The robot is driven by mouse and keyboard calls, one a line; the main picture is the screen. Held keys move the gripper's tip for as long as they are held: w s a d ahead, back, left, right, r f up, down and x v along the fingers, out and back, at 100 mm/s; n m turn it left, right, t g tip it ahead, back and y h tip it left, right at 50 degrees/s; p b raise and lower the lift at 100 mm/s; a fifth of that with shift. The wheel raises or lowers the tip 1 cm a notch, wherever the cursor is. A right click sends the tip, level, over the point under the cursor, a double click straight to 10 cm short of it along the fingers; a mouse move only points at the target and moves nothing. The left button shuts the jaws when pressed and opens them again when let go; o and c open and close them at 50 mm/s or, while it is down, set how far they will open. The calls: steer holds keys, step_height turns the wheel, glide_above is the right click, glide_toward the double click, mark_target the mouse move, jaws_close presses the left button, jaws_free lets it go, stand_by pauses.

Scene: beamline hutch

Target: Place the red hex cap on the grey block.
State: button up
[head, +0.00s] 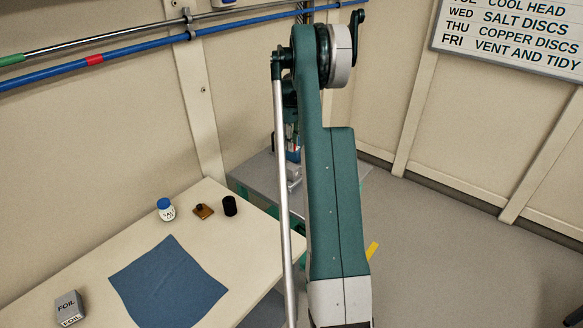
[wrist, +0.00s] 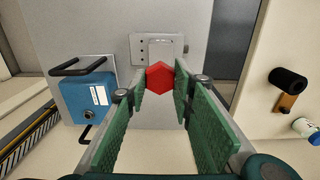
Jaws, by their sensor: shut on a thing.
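My gripper (wrist: 160,88) is shut on the red hex cap (wrist: 160,76), which sits between the tips of the green finger pads in the wrist view. A grey block (wrist: 164,45) with small holes at its left side shows just beyond the cap, on a grey surface. The cap overlaps its near edge in the picture; whether they touch I cannot tell. In the head view a small grey piece, likely the same block (head: 294,177), shows beside my arm. My arm hides most of my gripper there, and the cap cannot be made out.
A blue box (wrist: 88,97) with black handles stands left of the block on the grey bench (head: 252,181). The cream table (head: 95,238) holds a blue cloth (head: 168,284), a foil box (head: 69,307), a jar (head: 166,210), a brown piece (head: 204,211) and a black cylinder (head: 230,206).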

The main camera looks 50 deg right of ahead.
glide_above(291, 166)
steer(key=shift+d+f, duration=0.1)
steer(key=shift+f, duration=3)
steer(key=shift+f, duration=0.1)
steer(key=shift+f, duration=1.8)
steer(key=shift+f, duration=0.1)
steer(key=o, duration=0.7)
step_height(291, 166, up, 12)
steer(key=shift+r, duration=0.15)
